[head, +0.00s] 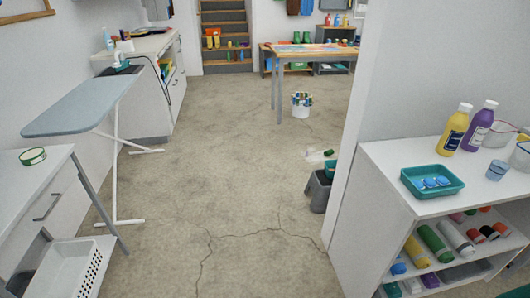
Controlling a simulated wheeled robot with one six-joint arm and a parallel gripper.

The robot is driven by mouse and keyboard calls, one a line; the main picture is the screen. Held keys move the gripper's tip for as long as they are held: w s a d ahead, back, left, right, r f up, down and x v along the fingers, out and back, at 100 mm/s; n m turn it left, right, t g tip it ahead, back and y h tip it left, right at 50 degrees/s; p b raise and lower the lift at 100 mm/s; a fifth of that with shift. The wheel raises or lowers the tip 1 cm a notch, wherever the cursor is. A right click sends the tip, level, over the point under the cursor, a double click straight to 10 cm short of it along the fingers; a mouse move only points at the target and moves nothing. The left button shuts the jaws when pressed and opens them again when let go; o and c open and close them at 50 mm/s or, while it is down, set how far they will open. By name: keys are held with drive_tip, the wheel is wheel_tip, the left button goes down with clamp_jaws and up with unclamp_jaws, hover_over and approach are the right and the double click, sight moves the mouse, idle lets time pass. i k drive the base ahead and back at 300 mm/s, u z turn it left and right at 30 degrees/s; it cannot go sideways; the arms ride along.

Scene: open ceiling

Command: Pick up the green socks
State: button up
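I cannot make out green socks for certain. A small pair of green boot-shaped things (302,37) stands at the far table, too small to tell what they are. A green roll (434,243) lies between a yellow roll and a white roll on the upper shelf of the white unit at right. Another small green item (430,280) is on the shelf below, partly cut off. My gripper is not in view.
An ironing board (82,105) and a white cabinet (40,192) stand at left. A wall edge and the white shelf unit (375,160) bound the right. A grey stool (318,190) and a bucket (301,104) stand on the floor. The cracked concrete floor (225,190) between is mostly clear.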

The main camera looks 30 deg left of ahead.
sight(329, 152)
drive_tip(key=u, duration=0.55)
drive_tip(key=i, duration=0.6)
drive_tip(key=u, duration=0.9)
drive_tip(key=i, duration=2)
drive_tip(key=u, duration=0.3)
drive_tip(key=i, duration=1.75)
drive_tip(key=z, duration=0.85)
drive_tip(key=i, duration=0.85)
drive_tip(key=z, duration=1.65)
drive_tip(key=i, duration=0.7)
drive_tip(key=z, duration=0.6)
drive_tip(key=k, duration=0.1)
drive_tip(key=u, duration=0.05)
